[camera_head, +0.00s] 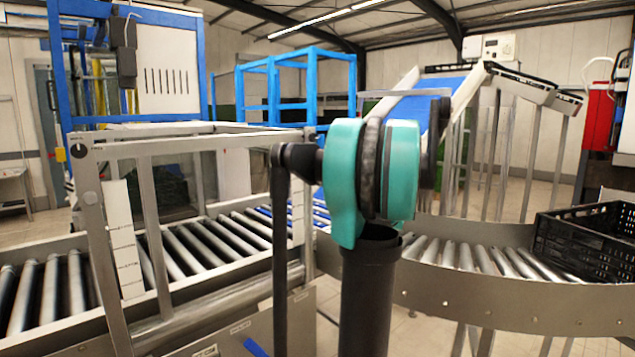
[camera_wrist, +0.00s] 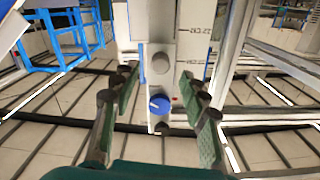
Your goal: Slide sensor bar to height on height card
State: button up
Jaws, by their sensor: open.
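In the wrist view, my gripper (camera_wrist: 158,76) is open, its two fingers with green pads standing apart. A pale upright piece with grey round knobs and a blue round knob (camera_wrist: 159,104) shows between the fingers; I cannot tell whether it is the sensor bar or how far away it is. A white strip with dark marks (camera_wrist: 196,36), perhaps the height card, is just right of it. In the head view, a white strip with short lines (camera_head: 125,238) is on the metal frame at the left. My arm hides the middle; my gripper is not clearly visible there.
The metal frame (camera_head: 148,210) stands over a roller conveyor (camera_head: 215,240). A curved roller conveyor (camera_head: 505,262) runs to the right, with a black crate (camera_head: 590,240) at its right end. A blue inclined belt (camera_head: 425,100) rises behind. Blue framing (camera_head: 310,85) stands at the back.

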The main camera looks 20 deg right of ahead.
jog(key=shift+x, duration=2.55)
jog(key=shift+c, duration=0.6)
grip_shut()
